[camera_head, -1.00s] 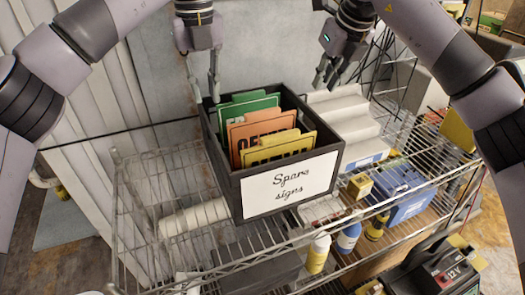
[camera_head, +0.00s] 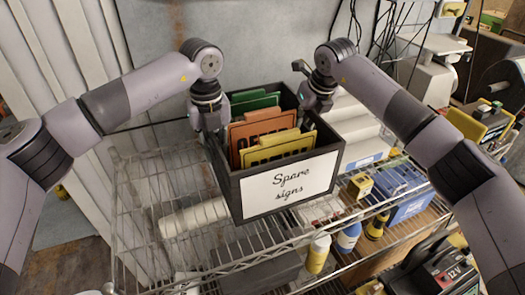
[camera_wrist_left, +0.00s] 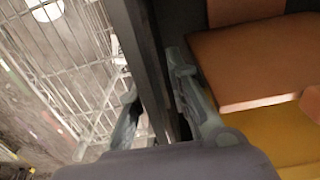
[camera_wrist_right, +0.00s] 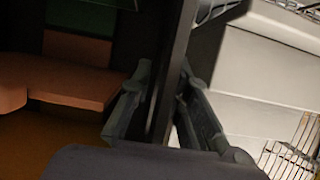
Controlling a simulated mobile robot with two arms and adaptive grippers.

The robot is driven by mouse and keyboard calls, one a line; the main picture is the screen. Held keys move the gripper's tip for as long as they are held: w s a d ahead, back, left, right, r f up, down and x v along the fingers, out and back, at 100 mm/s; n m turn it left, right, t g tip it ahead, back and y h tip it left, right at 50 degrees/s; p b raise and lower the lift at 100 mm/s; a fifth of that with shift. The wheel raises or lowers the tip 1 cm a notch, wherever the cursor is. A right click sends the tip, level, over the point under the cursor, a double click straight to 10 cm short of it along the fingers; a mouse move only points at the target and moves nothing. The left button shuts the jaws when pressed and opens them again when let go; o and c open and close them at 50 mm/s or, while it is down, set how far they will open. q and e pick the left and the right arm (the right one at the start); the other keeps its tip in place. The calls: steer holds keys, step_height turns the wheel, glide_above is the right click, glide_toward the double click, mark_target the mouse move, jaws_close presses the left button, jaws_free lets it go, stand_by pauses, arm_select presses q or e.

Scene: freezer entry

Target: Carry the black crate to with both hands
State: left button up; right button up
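The black crate (camera_head: 238,206) stands on the wire shelf with a white "Spare signs" label on its front. Green, orange and yellow signs (camera_head: 262,125) stand inside it. My left gripper (camera_head: 212,130) is at the crate's left wall, pointing down. In the left wrist view its open fingers straddle the wall (camera_wrist_left: 148,60), one outside, one inside, with a gap at the outer finger. My right gripper (camera_head: 313,106) is at the right wall. In the right wrist view its open fingers straddle that wall (camera_wrist_right: 178,60), with a gap at the inner finger. The fingertips are largely hidden in the head view.
The wire shelf (camera_head: 150,235) has free room left of the crate, beside a white roll (camera_head: 195,217). White stacked items (camera_head: 355,125) stand close on the right. A blue box (camera_head: 408,205) and several bottles are at the front right. A wall is behind.

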arm_select(q)
steer(key=shift+f, duration=0.25)
arm_select(e)
steer(key=shift+f, duration=0.25)
arm_select(q)
steer(key=shift+c, duration=0.3)
arm_select(e)
steer(key=shift+c, duration=0.3)
arm_select(q)
jaws_close()
arm_select(e)
jaws_close()
arm_select(q)
steer(key=shift+w+r, duration=0.15)
steer(key=shift+r, duration=0.1)
arm_select(e)
steer(key=shift+w+r, duration=0.2)
steer(key=shift+r, duration=0.1)
